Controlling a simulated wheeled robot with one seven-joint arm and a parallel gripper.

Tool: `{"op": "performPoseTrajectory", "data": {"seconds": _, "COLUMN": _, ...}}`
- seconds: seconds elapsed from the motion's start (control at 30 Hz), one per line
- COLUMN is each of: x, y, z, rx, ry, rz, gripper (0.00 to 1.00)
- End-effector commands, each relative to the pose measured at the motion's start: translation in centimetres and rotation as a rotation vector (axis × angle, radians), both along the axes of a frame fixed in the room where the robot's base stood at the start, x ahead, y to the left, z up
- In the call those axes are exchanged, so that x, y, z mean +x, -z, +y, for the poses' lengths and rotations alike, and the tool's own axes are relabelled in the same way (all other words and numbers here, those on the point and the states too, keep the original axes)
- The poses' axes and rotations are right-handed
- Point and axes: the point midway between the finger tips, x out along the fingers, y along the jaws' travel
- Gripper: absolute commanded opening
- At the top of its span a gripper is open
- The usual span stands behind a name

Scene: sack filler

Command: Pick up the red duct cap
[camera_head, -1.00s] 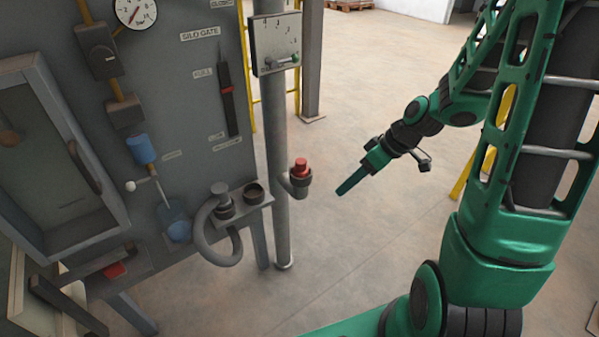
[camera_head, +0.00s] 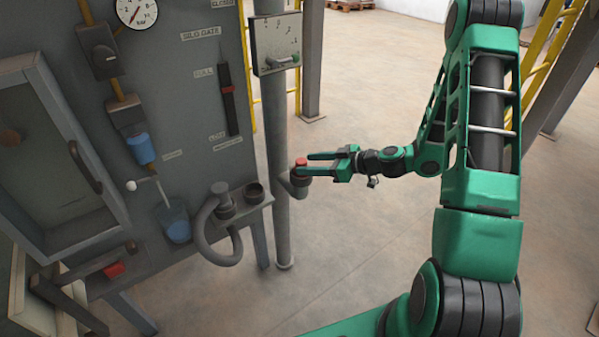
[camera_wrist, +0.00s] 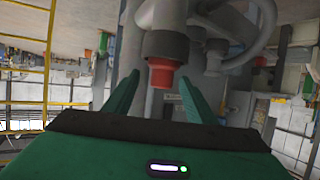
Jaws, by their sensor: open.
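The red duct cap (camera_head: 301,163) sits on the upturned mouth of a short grey stub on the grey vertical pipe. My green gripper (camera_head: 309,164) has come in from the right, and its open fingertips are at the cap. In the wrist view the red cap (camera_wrist: 162,75) shows beyond and between my two open fingers (camera_wrist: 158,95), with the dark collar of the stub against it. A gap shows on each side of the cap there. I cannot tell whether a finger touches it.
The grey vertical pipe (camera_head: 278,220) stands just left of the cap. A curved grey hose (camera_head: 222,258) and a small shelf with an open dark cup (camera_head: 254,192) are further left. A lever plate (camera_head: 276,43) is above.

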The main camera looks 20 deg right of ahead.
Motion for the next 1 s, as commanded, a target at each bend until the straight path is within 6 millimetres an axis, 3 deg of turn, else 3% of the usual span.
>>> {"op": "performPoseTrajectory", "data": {"seconds": 0.6, "x": 4.0, "y": 2.3, "z": 4.6, "rx": 0.001, "ry": -0.002, "rz": 0.001, "gripper": 0.51}}
{"op": "performPoseTrajectory", "data": {"seconds": 0.97, "x": 4.6, "y": 2.6, "z": 5.1, "rx": 0.0, "ry": 0.0, "rz": 0.001, "gripper": 0.51}}
{"op": "performPoseTrajectory", "data": {"seconds": 1.0, "x": 4.6, "y": 2.6, "z": 5.1, "rx": 0.0, "ry": 0.0, "rz": 0.001, "gripper": 0.41}}
